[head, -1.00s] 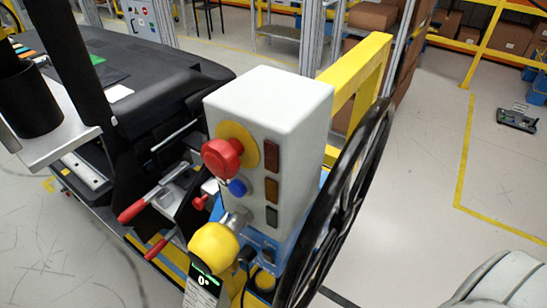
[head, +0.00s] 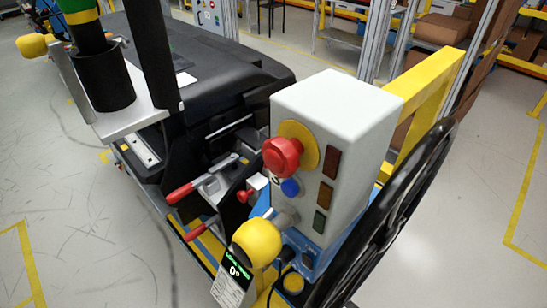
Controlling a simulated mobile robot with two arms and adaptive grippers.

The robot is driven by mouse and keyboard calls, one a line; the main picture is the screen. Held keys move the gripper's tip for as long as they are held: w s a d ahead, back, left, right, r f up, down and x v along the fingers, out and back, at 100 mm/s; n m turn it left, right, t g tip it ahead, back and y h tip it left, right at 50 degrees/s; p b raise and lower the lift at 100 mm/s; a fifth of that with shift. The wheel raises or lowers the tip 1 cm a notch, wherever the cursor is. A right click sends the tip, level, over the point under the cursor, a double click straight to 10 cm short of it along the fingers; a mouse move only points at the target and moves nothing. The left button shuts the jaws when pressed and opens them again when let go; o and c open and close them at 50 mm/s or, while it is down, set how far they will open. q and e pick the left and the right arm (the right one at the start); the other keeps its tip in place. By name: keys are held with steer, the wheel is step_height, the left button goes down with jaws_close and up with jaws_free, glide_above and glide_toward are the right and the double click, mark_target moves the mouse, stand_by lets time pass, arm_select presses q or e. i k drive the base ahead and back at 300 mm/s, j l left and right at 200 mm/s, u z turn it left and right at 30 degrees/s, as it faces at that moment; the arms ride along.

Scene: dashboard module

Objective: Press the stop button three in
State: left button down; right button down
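The stop button (head: 282,157) is a red mushroom head on a yellow disc. It sits on the front face of a light grey control box (head: 335,120) in the head view, and nothing covers it. A small blue button (head: 291,187) is just below it. I cannot tell how far the stop button is pushed in. Neither of my grippers shows in the head view.
A yellow ball knob (head: 257,242) and a small display (head: 236,272) stand below the box. Red-handled levers (head: 192,189) are to its left. A black wheel (head: 395,230) and a yellow frame (head: 432,90) are at its right. A black cup (head: 103,78) stands upper left.

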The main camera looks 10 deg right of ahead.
mark_target(272, 161)
steer(key=k+j, duration=0.3)
steer(key=k+j+u, duration=0.1)
steer(key=k+j, duration=0.2)
steer(key=j, duration=0.15)
steer(key=k+j+u, duration=0.1)
steer(key=k+j, duration=0.45)
steer(key=j, duration=0.25)
